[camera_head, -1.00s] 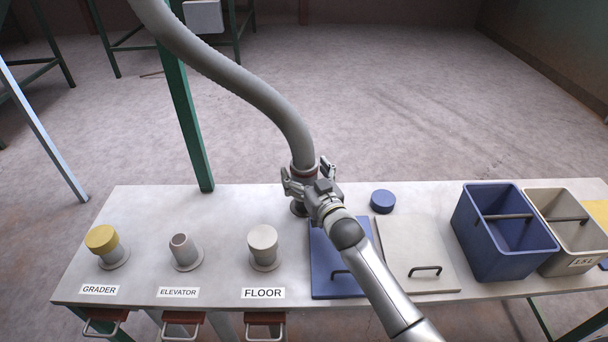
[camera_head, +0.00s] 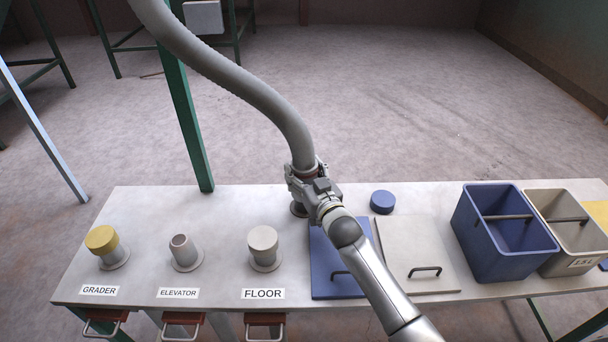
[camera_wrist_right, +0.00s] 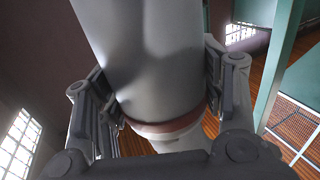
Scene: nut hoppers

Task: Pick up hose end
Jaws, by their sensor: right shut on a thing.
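The grey hose (camera_head: 240,82) comes down from the top of the head view to its lower end (camera_head: 302,163), which stands at the back of the table over a grey base (camera_head: 298,208). My right gripper (camera_head: 304,172) is shut around the hose end. In the right wrist view the hose (camera_wrist_right: 150,60) rises between the two fingers, with a reddish-brown band (camera_wrist_right: 165,127) near its bottom. Whether the hose end still sits on the base is hard to tell behind the gripper. My left gripper is not in view.
Three short ports labelled GRADER (camera_head: 104,243), ELEVATOR (camera_head: 183,252) and FLOOR (camera_head: 263,246) stand on the left of the table; GRADER has a yellow cap. Blue and beige lids, a blue cap (camera_head: 382,201) and two bins (camera_head: 505,235) are on the right. A green post (camera_head: 186,125) rises behind the table.

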